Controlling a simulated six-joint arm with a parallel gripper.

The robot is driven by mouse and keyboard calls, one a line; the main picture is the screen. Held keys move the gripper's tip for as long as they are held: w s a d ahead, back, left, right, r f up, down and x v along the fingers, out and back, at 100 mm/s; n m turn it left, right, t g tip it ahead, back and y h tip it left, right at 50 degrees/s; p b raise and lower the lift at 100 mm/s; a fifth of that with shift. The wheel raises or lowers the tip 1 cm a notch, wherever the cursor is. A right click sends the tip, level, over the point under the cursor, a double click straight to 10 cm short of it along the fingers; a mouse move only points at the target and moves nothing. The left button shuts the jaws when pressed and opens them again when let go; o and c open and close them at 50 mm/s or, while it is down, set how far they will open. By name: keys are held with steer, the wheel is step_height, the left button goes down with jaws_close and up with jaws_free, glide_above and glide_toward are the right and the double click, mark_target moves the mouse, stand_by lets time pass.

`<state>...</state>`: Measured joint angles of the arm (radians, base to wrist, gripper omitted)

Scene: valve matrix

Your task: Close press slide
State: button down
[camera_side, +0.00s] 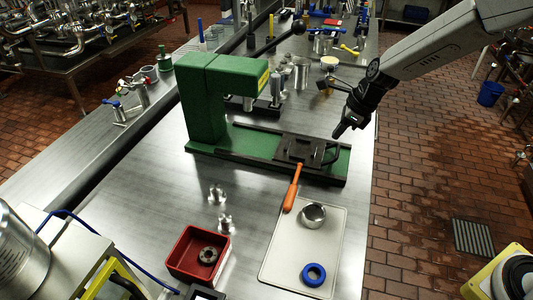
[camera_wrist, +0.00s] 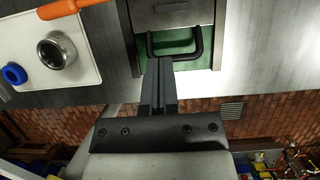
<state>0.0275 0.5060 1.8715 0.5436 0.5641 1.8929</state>
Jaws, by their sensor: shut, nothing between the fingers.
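The green press (camera_side: 205,100) stands on the steel table, with a long green base running to the right. Its dark slide (camera_side: 300,148) sits out near the right end of the base, away from the press head. A black handle (camera_side: 332,154) sticks out from the slide's right end; it also shows in the wrist view (camera_wrist: 176,46) as a U-shaped bar. My gripper (camera_side: 337,133) is shut and empty, just beside the handle at the table's right side. In the wrist view my fingertips (camera_wrist: 162,62) are at the handle; I cannot tell whether they touch it.
An orange-handled tool (camera_side: 293,188) lies in front of the base, on a white tray (camera_side: 275,262) with a metal ring (camera_side: 313,215) and a blue ring (camera_side: 314,274). A red bin (camera_side: 178,268) stands left of it. Tools and metal parts crowd the table's back.

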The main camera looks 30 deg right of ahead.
mark_target(277, 148)
steer(key=shift+d+r, duration=0.25)
steer(key=shift+r, duration=0.25)
steer(key=shift+d+r, duration=0.25)
steer(key=shift+r, duration=0.25)
steer(key=shift+f, duration=0.1)
steer(key=shift+x, duration=4.95)
steer(key=shift+w+a, duration=0.1)
steer(key=shift+w, duration=0.05)
steer(key=w+a, duration=0.8)
steer(key=shift+a, duration=0.15)
steer(key=shift+f, duration=0.1)
